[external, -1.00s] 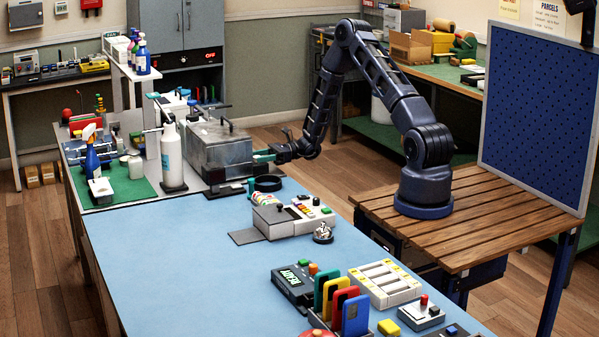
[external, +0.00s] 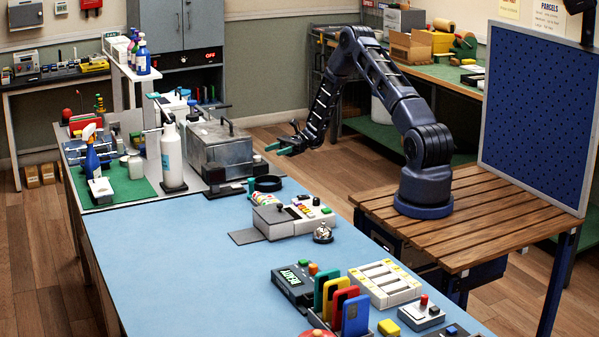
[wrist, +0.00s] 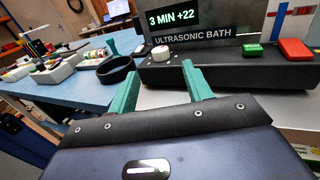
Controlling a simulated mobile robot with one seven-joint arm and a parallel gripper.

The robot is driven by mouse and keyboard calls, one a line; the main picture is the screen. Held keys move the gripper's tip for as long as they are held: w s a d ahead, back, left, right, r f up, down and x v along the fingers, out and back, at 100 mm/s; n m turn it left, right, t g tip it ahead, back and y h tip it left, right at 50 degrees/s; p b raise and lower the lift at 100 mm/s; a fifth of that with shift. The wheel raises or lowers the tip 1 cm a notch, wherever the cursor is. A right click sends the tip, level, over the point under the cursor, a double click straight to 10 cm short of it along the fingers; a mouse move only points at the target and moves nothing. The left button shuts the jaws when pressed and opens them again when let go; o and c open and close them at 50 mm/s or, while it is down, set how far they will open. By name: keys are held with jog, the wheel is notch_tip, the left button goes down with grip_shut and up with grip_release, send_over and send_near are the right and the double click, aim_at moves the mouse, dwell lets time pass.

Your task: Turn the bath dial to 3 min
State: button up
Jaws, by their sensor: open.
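The ultrasonic bath (external: 222,150) is a grey metal tank with a lid, at the far end of the blue bench. In the wrist view its dark front panel (wrist: 215,76) carries a white dial (wrist: 161,53) at the left. The display (wrist: 172,19) above it reads "3 MIN +22". My gripper (external: 284,146) is off the bath's right side in the external view, apart from it. In the wrist view my gripper (wrist: 161,67) has its two teal fingers spread and empty, with the dial ahead between them. The dial's pointer mark is too small to read.
A green button (wrist: 252,49) and a red button (wrist: 295,49) sit right of the dial. A black ring (external: 268,183) lies on the bench near the bath. A white bottle (external: 172,152) stands beside the bath. The near blue bench top is largely clear at left.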

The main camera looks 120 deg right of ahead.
jog(key=w+a+r+m+g+h, duration=0.1)
jog(key=w+a+r+m+g, duration=0.2)
jog(key=r+m, duration=0.3)
jog(key=w+a+r+m+g+h, duration=0.1)
jog(key=w+a+r+m+g, duration=0.3)
jog(key=m, duration=1.3)
jog(key=w+a+r+m+g+h, duration=0.2)
jog(key=w+r+m+g, duration=0.4)
jog(key=m, duration=0.6)
jog(key=shift+a+r+g, duration=0.6)
jog(key=shift+a+r, duration=0.05)
jog(key=shift+r, duration=0.75)
